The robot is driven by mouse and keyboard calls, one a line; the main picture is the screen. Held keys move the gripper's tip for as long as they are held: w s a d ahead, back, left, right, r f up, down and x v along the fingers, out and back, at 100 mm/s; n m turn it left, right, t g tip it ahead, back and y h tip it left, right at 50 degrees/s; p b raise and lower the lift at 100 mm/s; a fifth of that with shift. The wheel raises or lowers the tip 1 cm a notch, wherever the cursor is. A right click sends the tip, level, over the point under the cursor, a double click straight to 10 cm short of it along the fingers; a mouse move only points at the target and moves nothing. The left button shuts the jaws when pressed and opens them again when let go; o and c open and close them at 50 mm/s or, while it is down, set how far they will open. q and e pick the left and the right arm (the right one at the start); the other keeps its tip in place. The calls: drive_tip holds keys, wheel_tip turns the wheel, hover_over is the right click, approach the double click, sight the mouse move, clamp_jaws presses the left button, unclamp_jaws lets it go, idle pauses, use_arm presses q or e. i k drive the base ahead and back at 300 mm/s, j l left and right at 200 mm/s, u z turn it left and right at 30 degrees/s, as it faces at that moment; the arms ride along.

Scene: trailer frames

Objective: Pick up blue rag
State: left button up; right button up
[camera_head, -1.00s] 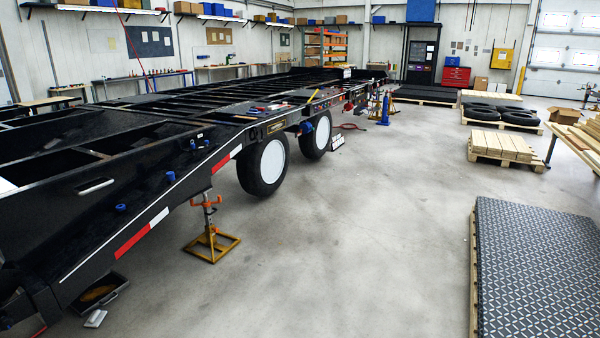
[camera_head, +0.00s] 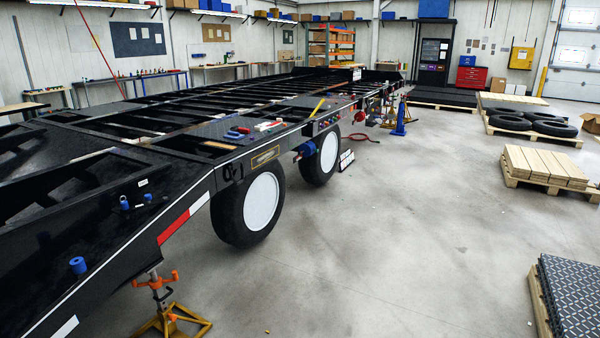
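No thing shows clearly as a blue rag. A blue item (camera_head: 305,149) hangs at the side of the black trailer frame (camera_head: 120,175), above and between the two white-hubbed wheels; I cannot tell whether it is cloth. Smaller blue pieces sit on the near part of the frame: a round one (camera_head: 78,265) and a pair of small ones (camera_head: 124,202). Blue-handled tools (camera_head: 237,132) lie on the deck beside red ones. Neither of my grippers is in view.
An orange and yellow jack stand (camera_head: 165,308) is under the frame's near side. A blue upright jack (camera_head: 400,118) stands farther along. Pallets of boards (camera_head: 545,167), tires (camera_head: 530,124) and tread plates (camera_head: 572,295) line the right.

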sight(231, 135)
drive_tip(key=i, duration=2.75)
drive_tip(key=i+u, duration=0.15)
drive_tip(key=i, duration=0.35)
drive_tip(key=i+l+u, duration=0.1)
drive_tip(key=i, duration=0.45)
drive_tip(key=i+l+u, duration=0.15)
drive_tip(key=i, duration=0.35)
drive_tip(key=i+l+u, duration=0.1)
drive_tip(key=i+l, duration=0.15)
drive_tip(key=i, duration=0.25)
